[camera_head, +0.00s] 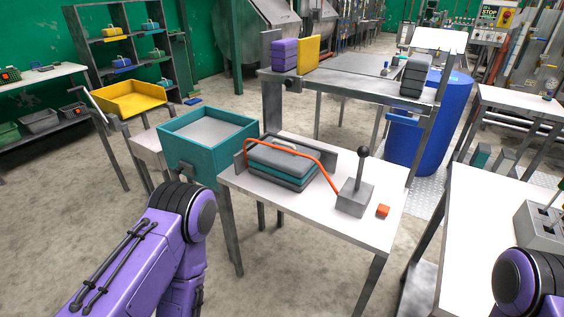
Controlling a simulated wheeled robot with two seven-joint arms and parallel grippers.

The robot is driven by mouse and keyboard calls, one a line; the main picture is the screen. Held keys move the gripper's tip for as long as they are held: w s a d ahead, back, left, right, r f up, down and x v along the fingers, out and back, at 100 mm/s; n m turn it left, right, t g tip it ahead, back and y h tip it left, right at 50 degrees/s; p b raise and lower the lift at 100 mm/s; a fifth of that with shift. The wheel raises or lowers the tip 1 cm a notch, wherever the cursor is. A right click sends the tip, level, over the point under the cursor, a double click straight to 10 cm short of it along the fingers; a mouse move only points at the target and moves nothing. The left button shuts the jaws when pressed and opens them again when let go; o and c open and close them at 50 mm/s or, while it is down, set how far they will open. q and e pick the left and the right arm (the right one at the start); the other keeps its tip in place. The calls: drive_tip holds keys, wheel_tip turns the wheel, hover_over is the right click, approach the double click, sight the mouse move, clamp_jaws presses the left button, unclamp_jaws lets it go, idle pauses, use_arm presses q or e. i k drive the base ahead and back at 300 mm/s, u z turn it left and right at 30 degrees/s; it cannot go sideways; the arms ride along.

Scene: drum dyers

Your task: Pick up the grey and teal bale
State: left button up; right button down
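The grey and teal bale (280,166) is a layered block lying flat on the white table (270,202) in front of me. An orange bar (292,146) arches over it, and grey upright pieces stand at its back and left side. Both of my arms show only in part, the left at the lower left and the right at the lower right corner. Neither gripper can be seen. The left arm is in front of and left of the table, apart from the bale.
A grey box with a black-knobbed lever (355,197) and a small orange block (383,211) stand right of the bale. A teal bin (183,160) adjoins the table's left. Behind are a workbench with a purple bale (284,56) and a blue barrel (428,125).

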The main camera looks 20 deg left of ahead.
sight(294, 172)
drive_tip(key=z, duration=3.9)
drive_tip(key=k, duration=2.75)
drive_tip(key=u, duration=1.05)
